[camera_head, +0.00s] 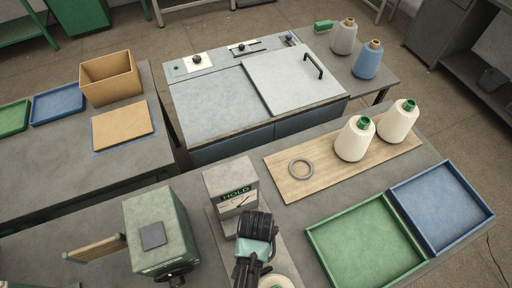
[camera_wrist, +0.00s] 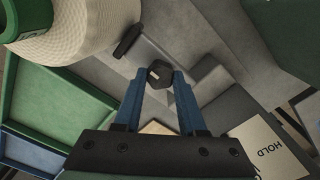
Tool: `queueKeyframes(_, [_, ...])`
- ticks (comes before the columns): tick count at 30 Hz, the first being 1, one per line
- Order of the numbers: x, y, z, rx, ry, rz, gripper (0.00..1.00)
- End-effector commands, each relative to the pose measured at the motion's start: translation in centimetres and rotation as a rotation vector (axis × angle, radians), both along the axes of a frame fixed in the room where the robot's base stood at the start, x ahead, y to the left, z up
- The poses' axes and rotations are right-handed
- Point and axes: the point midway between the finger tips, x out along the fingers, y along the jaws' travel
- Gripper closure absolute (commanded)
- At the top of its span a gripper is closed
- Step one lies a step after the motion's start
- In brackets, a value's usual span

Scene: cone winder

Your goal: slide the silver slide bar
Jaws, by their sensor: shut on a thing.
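In the wrist view, the two blue fingers of my gripper (camera_wrist: 160,80) are closed around a small dark faceted knob (camera_wrist: 159,72). Grey bar-like parts (camera_wrist: 168,48) lie behind and beside the knob. I cannot tell which of them is the silver slide bar. In the head view, my arm's dark wrist (camera_head: 256,228) is in front of the grey box with the HOLD sign (camera_head: 235,198). My fingertips and the knob are hidden there. The HOLD plate also shows at the lower right of the wrist view (camera_wrist: 268,150).
A cream yarn cone (camera_wrist: 85,40) stands close at the wrist view's upper left. A green machine box (camera_head: 160,232) stands left of the HOLD box. A wooden board (camera_head: 290,180), a green tray (camera_head: 365,245) and a blue tray (camera_head: 440,205) lie to the right.

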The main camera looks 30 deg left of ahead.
Motion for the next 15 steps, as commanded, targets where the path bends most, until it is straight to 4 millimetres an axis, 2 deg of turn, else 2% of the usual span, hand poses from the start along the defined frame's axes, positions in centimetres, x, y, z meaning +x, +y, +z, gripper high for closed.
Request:
queueKeyframes(5, [0.4, 0.4, 0.0, 0.001, -0.003, 0.0, 1.0])
queueKeyframes(15, [3.8, 4.6, 0.0, 0.002, -0.004, 0.0, 1.0])
